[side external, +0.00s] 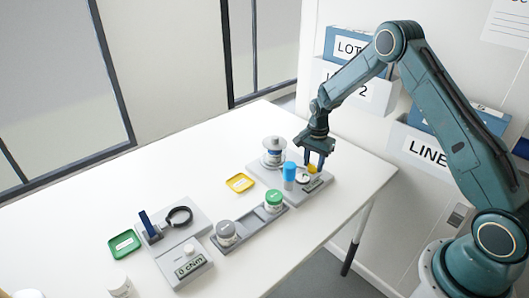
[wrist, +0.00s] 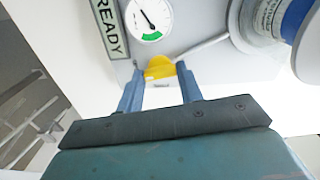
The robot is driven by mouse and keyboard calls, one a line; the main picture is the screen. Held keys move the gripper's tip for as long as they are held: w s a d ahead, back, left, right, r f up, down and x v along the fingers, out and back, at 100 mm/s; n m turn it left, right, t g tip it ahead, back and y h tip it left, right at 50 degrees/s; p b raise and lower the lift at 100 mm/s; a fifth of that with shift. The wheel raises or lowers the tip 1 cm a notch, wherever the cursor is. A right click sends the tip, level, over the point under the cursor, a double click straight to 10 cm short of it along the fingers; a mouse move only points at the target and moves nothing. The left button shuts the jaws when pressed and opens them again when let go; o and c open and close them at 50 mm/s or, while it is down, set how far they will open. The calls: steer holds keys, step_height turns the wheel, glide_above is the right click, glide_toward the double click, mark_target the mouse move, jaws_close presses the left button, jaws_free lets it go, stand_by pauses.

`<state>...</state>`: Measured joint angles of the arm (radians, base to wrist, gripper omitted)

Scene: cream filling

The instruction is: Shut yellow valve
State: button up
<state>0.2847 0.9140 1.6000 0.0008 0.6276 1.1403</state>
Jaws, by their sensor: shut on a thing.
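The yellow valve (wrist: 160,67) sits on the grey filling station just below a round dial in the wrist view. It is a small yellow handle between my two fingers, and in the side view only a bit of yellow (side external: 312,169) shows under the fingers. My gripper (wrist: 160,78) is shut on the valve handle, with one blue finger at each side. In the side view my gripper (side external: 314,162) points down at the station's right part. The dial (wrist: 149,19) has a green band at its bottom, and its needle points to the upper left.
The station (side external: 262,168) carries a blue-capped cylinder (side external: 289,171) and a round silver-topped vessel (side external: 273,150) close left of my gripper.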

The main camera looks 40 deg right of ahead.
steer(key=n, duration=0.8)
steer(key=shift+n, duration=0.4)
steer(key=n, duration=0.3)
steer(key=shift+n, duration=2.3)
steer(key=o, duration=1)
steer(key=shift+r, duration=0.15)
